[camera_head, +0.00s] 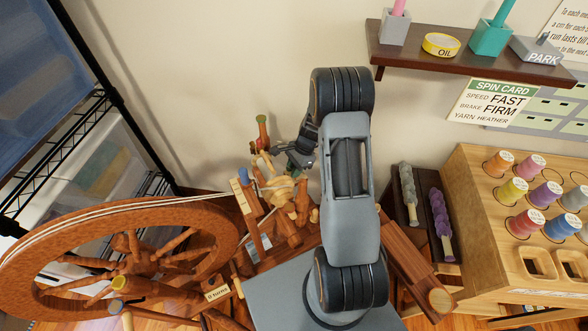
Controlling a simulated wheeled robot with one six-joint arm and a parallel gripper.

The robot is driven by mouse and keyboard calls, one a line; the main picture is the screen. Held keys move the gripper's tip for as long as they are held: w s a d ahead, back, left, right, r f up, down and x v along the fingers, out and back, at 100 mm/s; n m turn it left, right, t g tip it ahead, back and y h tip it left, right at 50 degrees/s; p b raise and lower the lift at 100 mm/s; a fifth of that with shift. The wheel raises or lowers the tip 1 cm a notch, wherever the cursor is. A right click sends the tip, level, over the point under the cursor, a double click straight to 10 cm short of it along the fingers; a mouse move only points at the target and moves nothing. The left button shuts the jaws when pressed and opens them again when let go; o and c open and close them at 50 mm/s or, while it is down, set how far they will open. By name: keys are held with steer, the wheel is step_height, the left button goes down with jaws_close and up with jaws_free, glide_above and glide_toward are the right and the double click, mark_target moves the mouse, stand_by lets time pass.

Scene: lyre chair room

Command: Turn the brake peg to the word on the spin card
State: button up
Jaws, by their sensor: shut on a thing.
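The spin card (496,101) on the back wall reads SPEED FAST, BRAKE FIRM, YARN HEATHER. The wooden spinning wheel (215,222) stands at the lower left, its upright parts in the middle. My gripper (275,152) reaches left from my arm, low over the wheel's upright parts. It is shut on a small wooden peg (262,158), which I take for the brake peg. The grip is small and partly hidden, and no brake word is legible. A peg with a red shaft and green top (262,128) stands just behind. A blue-topped post (244,178) stands to the left.
A wall shelf (470,62) holds cups, a yellow OIL tin (441,44) and a grey PARK block (538,50). A wooden rack (480,225) of several thread spools stands at right, beside grey and purple yarn rolls (440,220). A black wire shelf (60,140) is at left.

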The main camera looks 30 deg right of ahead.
jaws_close()
steer(key=shift+n, duration=0.3)
steer(key=shift+s+d+n+g+h+p, duration=0.15)
steer(key=shift+n+g, duration=0.4)
steer(key=shift+n, duration=0.7)
steer(key=shift+a+n+g+h+p, duration=0.1)
steer(key=shift+n+g+h+p, duration=0.3)
steer(key=shift+n, duration=0.85)
steer(key=shift+g, duration=0.25)
